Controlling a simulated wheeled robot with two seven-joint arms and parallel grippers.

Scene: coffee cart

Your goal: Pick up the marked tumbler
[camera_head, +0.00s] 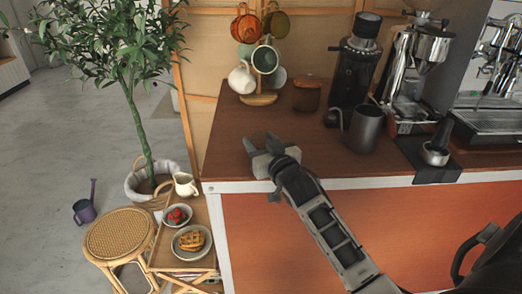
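I see no mark on any vessel, so I cannot tell which one is the marked tumbler. A dark grey metal cup-like vessel (367,130) stands upright on the brown counter, right of centre. A brown lidded jar (307,95) stands further back on the counter. My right gripper (261,142) is over the counter's front left part, with its two fingers apart and nothing visible between them. It is in front of the jar and left of the grey vessel, apart from both. My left gripper is not in view.
A mug tree (259,98) with several mugs stands at the counter's back left. A black grinder (355,65) and an espresso machine (415,70) stand behind the grey vessel. A tamper stand (436,154) is to its right. The counter (225,150) is bare around my gripper.

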